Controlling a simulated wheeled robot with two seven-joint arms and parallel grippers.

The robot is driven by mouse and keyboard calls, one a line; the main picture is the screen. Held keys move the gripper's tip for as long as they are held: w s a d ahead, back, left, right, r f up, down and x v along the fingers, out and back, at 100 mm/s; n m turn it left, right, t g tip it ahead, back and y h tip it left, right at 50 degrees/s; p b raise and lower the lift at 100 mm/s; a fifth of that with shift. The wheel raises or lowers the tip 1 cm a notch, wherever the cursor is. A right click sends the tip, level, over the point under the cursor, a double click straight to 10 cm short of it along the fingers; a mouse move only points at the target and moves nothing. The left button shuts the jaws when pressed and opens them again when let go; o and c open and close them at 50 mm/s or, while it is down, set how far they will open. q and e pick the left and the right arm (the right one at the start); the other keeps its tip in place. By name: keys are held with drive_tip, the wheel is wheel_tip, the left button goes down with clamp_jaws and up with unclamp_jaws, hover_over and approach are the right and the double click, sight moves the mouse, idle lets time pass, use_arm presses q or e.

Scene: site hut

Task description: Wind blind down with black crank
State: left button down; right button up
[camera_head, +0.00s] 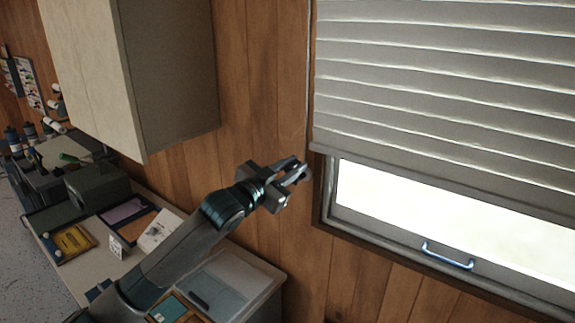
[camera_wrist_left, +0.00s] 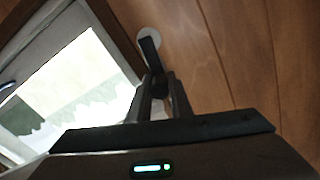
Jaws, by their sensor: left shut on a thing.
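The pale slatted blind (camera_head: 430,95) hangs over the upper part of the window, with a bright strip of glass (camera_head: 450,215) bare below its bottom edge. My left gripper (camera_head: 297,172) is at the wood wall just left of the window frame. In the left wrist view, my left gripper (camera_wrist_left: 165,98) is shut on the black crank (camera_wrist_left: 150,55). The crank's arm runs up to a round white mount (camera_wrist_left: 150,40) on the wall. In the head view the crank is too small and too covered by the gripper to make out. My right gripper is not in view.
A pale wall cabinet (camera_head: 170,75) hangs left of the gripper.

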sight(302, 177)
use_arm(q)
drive_tip(key=m, duration=0.2)
drive_tip(key=s+d+f+m, duration=0.1)
drive_tip(key=m, duration=0.1)
drive_tip(key=d+f+m, duration=0.1)
drive_tip(key=m, duration=0.1)
drive_tip(key=shift+s+d+m, duration=0.15)
drive_tip(key=shift+s+m, duration=0.15)
drive_tip(key=shift+s, duration=0.05)
drive_tip(key=c, duration=2.5)
unclamp_jaws()
drive_tip(key=shift+s+d+f+m, duration=0.1)
drive_tip(key=shift+f+m, duration=0.2)
drive_tip(key=shift+m, duration=0.3)
drive_tip(key=shift+c, duration=0.2)
drive_tip(key=shift+s+d, duration=0.1)
drive_tip(key=shift+d, duration=0.05)
clamp_jaws()
wheel_tip(302, 177, down, 6)
drive_tip(key=m+p, duration=0.1)
drive_tip(key=m, duration=1.3)
drive_tip(key=shift+d, duration=0.2)
drive_tip(key=shift+s, duration=0.15)
